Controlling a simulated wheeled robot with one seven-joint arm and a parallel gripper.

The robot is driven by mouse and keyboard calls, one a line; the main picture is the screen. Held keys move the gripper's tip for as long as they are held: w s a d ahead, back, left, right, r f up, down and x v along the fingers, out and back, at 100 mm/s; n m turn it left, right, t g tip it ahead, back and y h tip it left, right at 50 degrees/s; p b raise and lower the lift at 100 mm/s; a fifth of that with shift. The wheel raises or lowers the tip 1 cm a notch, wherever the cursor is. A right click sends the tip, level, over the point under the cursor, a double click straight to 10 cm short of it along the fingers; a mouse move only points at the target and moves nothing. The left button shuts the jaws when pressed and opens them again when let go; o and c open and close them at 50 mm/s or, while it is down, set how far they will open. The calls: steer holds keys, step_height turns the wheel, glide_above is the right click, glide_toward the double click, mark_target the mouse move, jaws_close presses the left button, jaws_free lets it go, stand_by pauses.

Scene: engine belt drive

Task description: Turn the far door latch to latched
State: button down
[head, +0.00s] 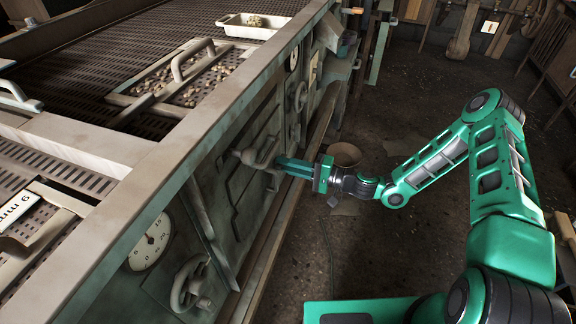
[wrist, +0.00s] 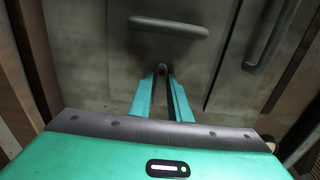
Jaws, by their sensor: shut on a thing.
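A grey metal latch handle (head: 248,156) stands out from a door panel on the side of the green-grey machine. My gripper (head: 280,163) reaches it from the right, with its green fingers at the handle's outer end. In the wrist view my gripper (wrist: 162,78) has both fingers closed in on a small dark end piece. A rounded horizontal bar (wrist: 170,27) shows just beyond the fingertips. The fingers hide part of the handle's end. I cannot read any latched mark.
Another handle (head: 300,97) sits farther along the machine side. A handwheel (head: 190,284) and a dial gauge (head: 149,244) are nearer. A ledge (head: 282,232) runs along the machine's lower side. A bowl (head: 344,154) lies on the floor beyond my gripper.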

steer(key=shift+f, duration=0.2)
steer(key=c, duration=1.8)
jaws_free()
steer(key=shift+o, duration=0.3)
steer(key=shift+r, duration=0.1)
steer(key=shift+d, duration=0.1)
steer(key=v, duration=1)
steer(key=shift+d, duration=0.3)
steer(key=shift+s, duration=0.2)
